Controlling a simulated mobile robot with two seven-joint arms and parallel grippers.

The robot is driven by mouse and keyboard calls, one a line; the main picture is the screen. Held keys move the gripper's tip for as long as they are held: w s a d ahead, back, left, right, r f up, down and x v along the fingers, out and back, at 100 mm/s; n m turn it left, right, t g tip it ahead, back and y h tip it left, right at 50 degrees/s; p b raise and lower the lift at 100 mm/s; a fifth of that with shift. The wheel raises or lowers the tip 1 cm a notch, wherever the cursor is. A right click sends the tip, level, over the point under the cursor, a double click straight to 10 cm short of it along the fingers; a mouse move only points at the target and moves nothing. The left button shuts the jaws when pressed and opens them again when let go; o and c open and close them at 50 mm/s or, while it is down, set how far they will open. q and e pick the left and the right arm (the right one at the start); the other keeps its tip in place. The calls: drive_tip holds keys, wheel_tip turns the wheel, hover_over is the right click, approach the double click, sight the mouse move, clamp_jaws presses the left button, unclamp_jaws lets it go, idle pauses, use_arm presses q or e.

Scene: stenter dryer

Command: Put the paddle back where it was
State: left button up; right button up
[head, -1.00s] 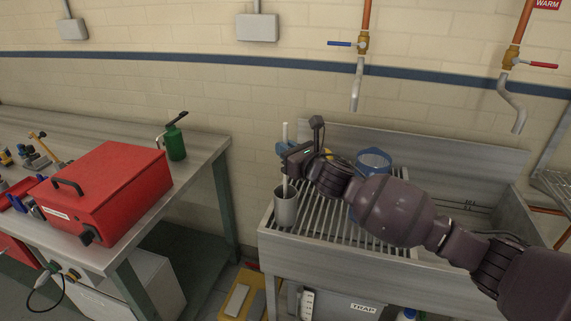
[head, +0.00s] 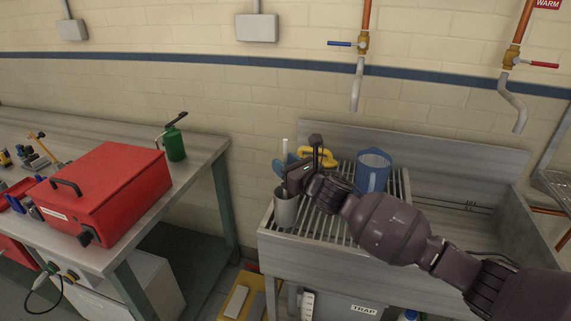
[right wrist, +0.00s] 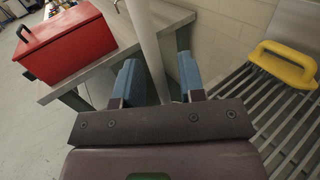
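The paddle (head: 285,149), of which a pale shaft shows, stands nearly upright in the grey cup (head: 285,210) at the left end of the draining rack. Its lower end is hidden in the cup. My right gripper (head: 291,166) is at the shaft, just above the cup's rim. In the right wrist view its two blue fingers (right wrist: 160,80) are spread apart. My left gripper is not in view.
A yellow-handled thing (head: 317,155) and a blue jug (head: 373,172) stand on the slatted rack (head: 333,228) behind my right arm. The sink basin (head: 480,222) is to the right. A bench (head: 205,150) with a red toolbox (head: 108,190) stands left, across a gap.

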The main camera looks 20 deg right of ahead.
drive_tip(key=v, duration=1.2)
drive_tip(key=s+d+f+n+g+h, duration=0.3)
drive_tip(key=s+f+n+g+h, duration=0.2)
drive_tip(key=s+f+n, duration=2.1)
drive_tip(key=n+h, duration=0.2)
drive_tip(key=n, duration=0.4)
drive_tip(key=shift+f+n, duration=0.3)
drive_tip(key=shift+s, duration=0.15)
